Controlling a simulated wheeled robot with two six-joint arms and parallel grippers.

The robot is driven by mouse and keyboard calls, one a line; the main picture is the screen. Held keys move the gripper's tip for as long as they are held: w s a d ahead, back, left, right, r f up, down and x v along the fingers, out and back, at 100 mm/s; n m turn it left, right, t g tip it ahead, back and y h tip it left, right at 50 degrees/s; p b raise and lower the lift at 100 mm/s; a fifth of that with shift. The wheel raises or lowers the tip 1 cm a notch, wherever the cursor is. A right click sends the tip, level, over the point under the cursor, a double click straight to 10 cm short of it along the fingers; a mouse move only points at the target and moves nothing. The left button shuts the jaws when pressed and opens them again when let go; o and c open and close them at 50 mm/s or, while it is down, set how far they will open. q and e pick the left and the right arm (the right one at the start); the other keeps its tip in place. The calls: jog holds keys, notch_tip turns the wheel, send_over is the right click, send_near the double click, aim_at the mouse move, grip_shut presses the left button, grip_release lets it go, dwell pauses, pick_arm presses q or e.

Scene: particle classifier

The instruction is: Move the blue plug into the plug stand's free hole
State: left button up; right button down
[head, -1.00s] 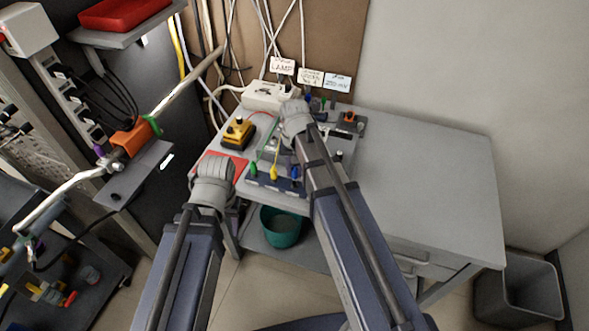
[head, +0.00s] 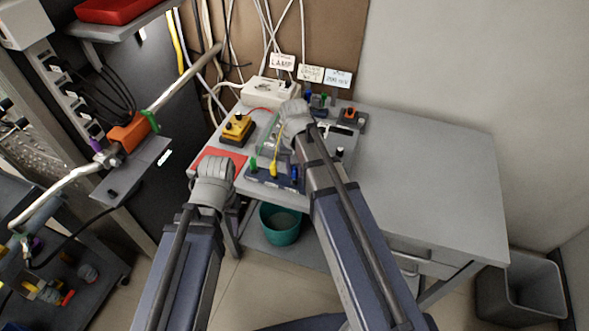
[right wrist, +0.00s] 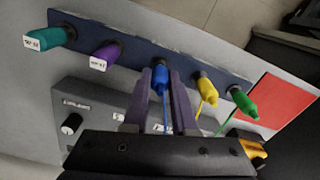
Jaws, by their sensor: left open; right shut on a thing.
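The plug stand (right wrist: 125,48) is a dark blue strip at the table's front edge, also in the head view (head: 262,177). It bears teal (right wrist: 45,40), purple (right wrist: 105,54), yellow (right wrist: 206,90) and green (right wrist: 242,101) plugs. The blue plug (right wrist: 161,80) is between the purple and yellow ones, at the stand; I cannot tell how deep it sits. My right gripper (right wrist: 160,72) is shut on it; its arm hides the stand's right part in the head view. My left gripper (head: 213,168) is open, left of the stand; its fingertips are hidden.
A red mat (head: 213,153) and a yellow box (head: 237,129) are left of the stand. A white box (head: 268,91) stands at the back. The table's right side (head: 430,165) is clear. A teal bin (head: 281,225) is below the table.

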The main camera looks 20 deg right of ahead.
aim_at(294, 170)
jog(key=shift+f+b, duration=0.5)
jog(key=shift+f, duration=0.05)
jog(key=c, duration=0.6)
grip_release()
jog(key=shift+r, duration=0.1)
jog(key=shift+c, duration=0.2)
jog(key=shift+r, duration=0.15)
notch_tip(294, 170, up, 8)
jog(key=p, duration=0.8)
jog(key=shift+f, duration=0.2)
jog(key=shift+f, duration=0.1)
jog(key=shift+s+a, duration=0.15)
jog(key=shift+s, duration=0.05)
jog(key=s+a+n+h, duration=0.1)
jog(key=s+a+n, duration=0.6)
jog(key=s+a, duration=0.3)
jog(key=s, duration=0.4)
jog(key=shift+n, duration=0.3)
